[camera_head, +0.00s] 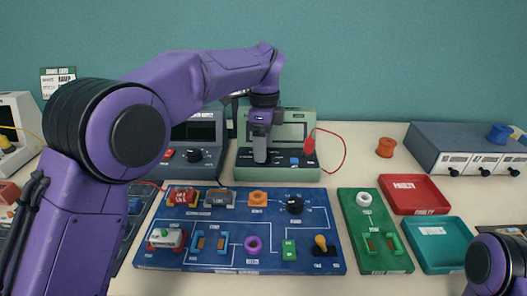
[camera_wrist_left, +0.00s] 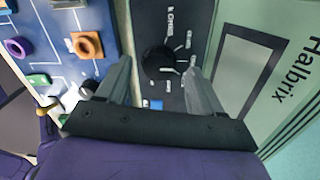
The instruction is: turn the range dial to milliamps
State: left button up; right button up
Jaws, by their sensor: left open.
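The pale green meter (camera_head: 243,160) stands at the back middle in the head view, with a screen and a dark front panel. The range dial (camera_wrist_left: 159,62) is a round black knob on that panel in the left wrist view, ringed by small white labels too small to read. My left gripper (camera_head: 261,158) points down in front of the meter and hides the dial in the head view. In the left wrist view the fingers of my left gripper (camera_wrist_left: 158,72) are apart, one on each side of the dial. I cannot tell whether they touch it. My right gripper is out of view.
A red plug (camera_head: 309,144) with a red cable sits at the meter's right side. The power supply (camera_head: 196,134) stands close on the left. A blue circuit board (camera_head: 220,262) lies in front, with a green board (camera_head: 377,264) and red (camera_head: 414,192) and teal trays (camera_head: 440,246) to its right.

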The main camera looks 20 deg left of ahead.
pick_arm(q)
jog(key=shift+s+f, duration=0.15)
jog(key=shift+f, duration=0.55)
jog(key=c, duration=1.1)
jog(key=shift+o, duration=0.2)
